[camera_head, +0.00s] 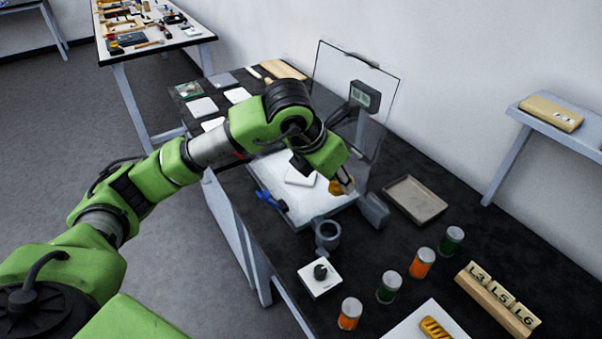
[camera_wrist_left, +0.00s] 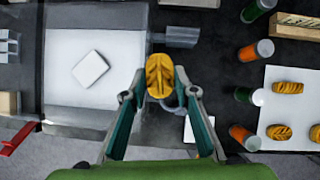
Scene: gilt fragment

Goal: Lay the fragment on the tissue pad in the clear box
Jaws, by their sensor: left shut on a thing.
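My left gripper (camera_head: 343,184) is shut on a gold, grooved oval fragment (camera_wrist_left: 160,76), held between its fingertips. In the head view the fragment (camera_head: 335,187) is partly hidden by the gripper. It hangs over the right edge of a white-floored box area (camera_head: 318,206) with a clear upright panel (camera_head: 338,62) behind it. In the left wrist view the white floor (camera_wrist_left: 115,45) carries a small white square pad (camera_wrist_left: 90,68), left of the fragment and apart from it. The pad (camera_head: 300,178) is partly hidden by my arm in the head view. My right gripper is not in view.
A shallow tray (camera_head: 415,199) lies right of the box. Orange and green jars (camera_head: 388,287), a label block (camera_head: 498,299) and a white sheet (camera_wrist_left: 292,90) with more gold fragments stand further right. A grey ring holder (camera_head: 327,236) and a white knobbed block (camera_head: 319,277) are in front.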

